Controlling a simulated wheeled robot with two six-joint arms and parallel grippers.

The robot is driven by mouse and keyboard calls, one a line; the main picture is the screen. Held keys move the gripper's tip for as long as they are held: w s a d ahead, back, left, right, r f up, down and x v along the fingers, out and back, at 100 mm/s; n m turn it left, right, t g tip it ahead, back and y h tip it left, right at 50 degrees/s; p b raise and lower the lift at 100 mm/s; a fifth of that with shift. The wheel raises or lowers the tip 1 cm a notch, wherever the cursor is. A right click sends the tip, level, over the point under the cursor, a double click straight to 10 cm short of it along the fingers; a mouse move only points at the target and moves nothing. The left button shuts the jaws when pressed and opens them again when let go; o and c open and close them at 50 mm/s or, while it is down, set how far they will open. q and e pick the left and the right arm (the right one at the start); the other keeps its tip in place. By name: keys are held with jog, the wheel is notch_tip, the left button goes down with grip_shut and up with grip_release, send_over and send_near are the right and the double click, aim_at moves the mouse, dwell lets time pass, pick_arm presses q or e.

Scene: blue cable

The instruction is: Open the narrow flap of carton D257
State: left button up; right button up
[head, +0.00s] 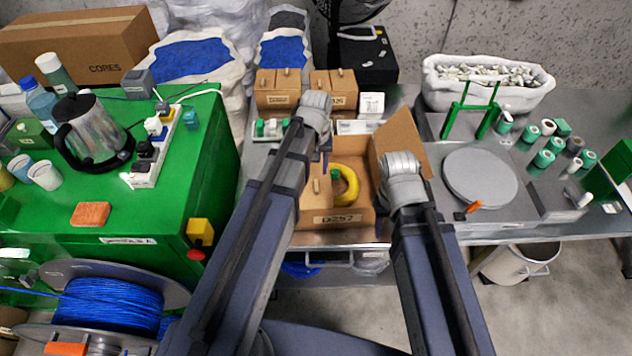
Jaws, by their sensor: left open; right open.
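Carton D257 (337,219) is a brown box on the metal bench in the middle, its label facing me. A large flap (402,142) stands up and leans outward at its right. A smaller cardboard panel with a small tab (316,200) shows at the left part of the opening; I cannot tell which flap it is. A yellow ring-shaped roll (348,186) lies inside. My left gripper (325,152) is open above the carton's far left side, mostly hidden by its wrist. My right gripper (386,202) is open beside the carton's right side, largely hidden by its arm.
Small cartons (278,90) and a white box (371,103) stand behind. A grey round plate (480,177) and several green-and-white spools (543,159) lie to the right. A green table (190,215) with a kettle (92,130) stands at left. A white bin (515,265) is below the bench.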

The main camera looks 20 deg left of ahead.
aim_at(316, 187)
pick_arm(q)
jog(key=shift+f+b, duration=3.8)
jog(key=shift+f, duration=0.1)
grip_shut()
